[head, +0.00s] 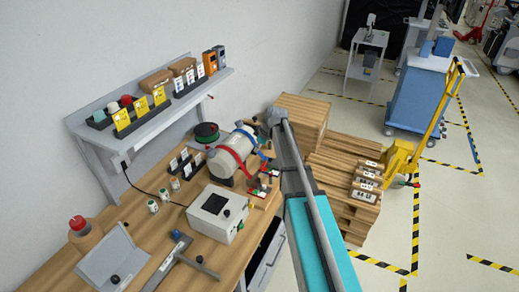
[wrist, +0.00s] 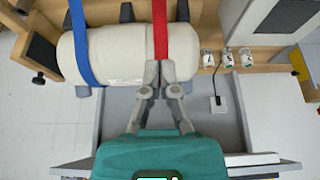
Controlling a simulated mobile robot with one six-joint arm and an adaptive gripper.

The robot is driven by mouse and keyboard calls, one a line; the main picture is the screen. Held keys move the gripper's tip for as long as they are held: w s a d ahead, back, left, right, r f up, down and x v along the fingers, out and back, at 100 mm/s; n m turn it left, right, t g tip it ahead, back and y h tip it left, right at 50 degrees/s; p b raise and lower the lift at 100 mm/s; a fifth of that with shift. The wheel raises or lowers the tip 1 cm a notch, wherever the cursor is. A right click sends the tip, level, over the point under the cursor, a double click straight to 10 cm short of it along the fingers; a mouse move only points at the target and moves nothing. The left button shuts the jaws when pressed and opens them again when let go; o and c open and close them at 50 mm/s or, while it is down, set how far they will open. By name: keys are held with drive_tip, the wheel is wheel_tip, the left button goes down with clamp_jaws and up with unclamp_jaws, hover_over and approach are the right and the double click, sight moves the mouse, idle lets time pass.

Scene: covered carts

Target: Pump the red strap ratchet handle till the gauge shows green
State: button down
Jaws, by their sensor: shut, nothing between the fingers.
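A cream cylinder (head: 222,163) lies on the wooden bench, with a red strap (head: 237,158) and a blue strap around it. In the wrist view the red strap (wrist: 161,28) runs down the cylinder (wrist: 117,52), right of the blue strap (wrist: 78,42). My gripper (wrist: 158,66) is shut and empty, its fingertips at the lower end of the visible red strap; I cannot tell whether they touch it. Small red and black parts (head: 263,187) sit at the bench edge beside the cylinder. I cannot make out the red ratchet handle or a gauge reading.
A white box with a dark screen (head: 217,211) stands in front of the cylinder. Small numbered cans (wrist: 227,56) stand to its right in the wrist view. A shelf (head: 150,105) holds bins behind. Wooden pallets (head: 335,175) stand right of the bench.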

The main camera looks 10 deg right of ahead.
wheel_tip(320, 180, down, 7)
drive_tip(key=d+b, duration=0.1)
drive_tip(key=b, duration=0.5)
drive_tip(key=shift+s+r, duration=0.2)
drive_tip(key=shift+s, duration=0.25)
drive_tip(key=shift+s+a+f, duration=0.1)
drive_tip(key=shift+f, duration=0.05)
